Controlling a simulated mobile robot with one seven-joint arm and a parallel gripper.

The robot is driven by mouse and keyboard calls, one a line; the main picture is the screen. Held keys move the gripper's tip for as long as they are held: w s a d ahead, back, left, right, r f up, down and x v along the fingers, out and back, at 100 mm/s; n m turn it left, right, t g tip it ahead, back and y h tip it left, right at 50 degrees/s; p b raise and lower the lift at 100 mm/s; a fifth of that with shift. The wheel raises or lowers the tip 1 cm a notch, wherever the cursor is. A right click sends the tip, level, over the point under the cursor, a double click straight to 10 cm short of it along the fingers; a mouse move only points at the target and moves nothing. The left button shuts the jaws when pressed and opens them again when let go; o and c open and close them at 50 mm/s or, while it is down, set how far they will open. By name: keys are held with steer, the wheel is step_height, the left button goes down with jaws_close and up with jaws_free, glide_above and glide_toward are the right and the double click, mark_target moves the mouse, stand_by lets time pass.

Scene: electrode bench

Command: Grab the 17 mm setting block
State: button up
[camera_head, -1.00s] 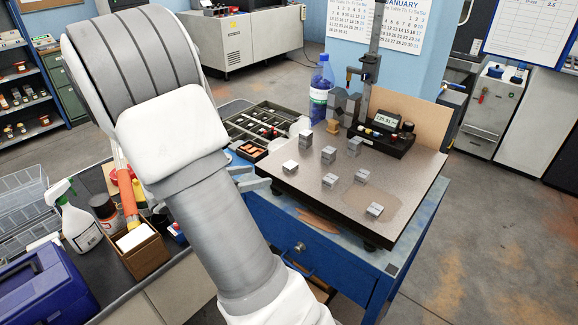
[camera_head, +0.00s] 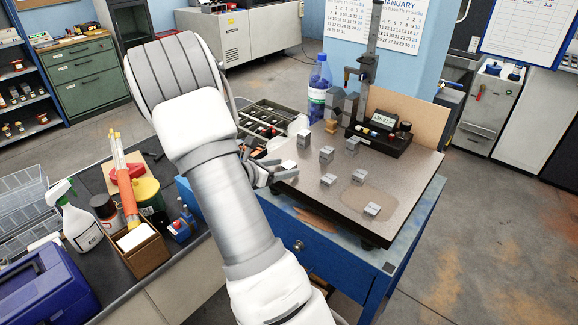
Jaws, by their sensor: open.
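Several small grey metal blocks stand on the granite plate (camera_head: 315,205). Others are a tall block (camera_head: 303,140), a block (camera_head: 326,154) in the middle, a block (camera_head: 352,145) near the gauge, and blocks (camera_head: 328,180), (camera_head: 359,176) and (camera_head: 372,210) toward the front. Their size marks are too small to read, so I cannot tell which is 17 mm. My gripper (camera_head: 272,174) is open at the plate's left edge, its fingers pointing toward the blocks. It appears empty; my arm hides part of it.
A blue bottle (camera_head: 318,88) stands behind the plate's left corner. A compartment tray (camera_head: 262,118) lies behind my gripper.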

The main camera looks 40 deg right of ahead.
jaws_close()
steer(key=shift+r, duration=0.15)
stand_by(0.4)
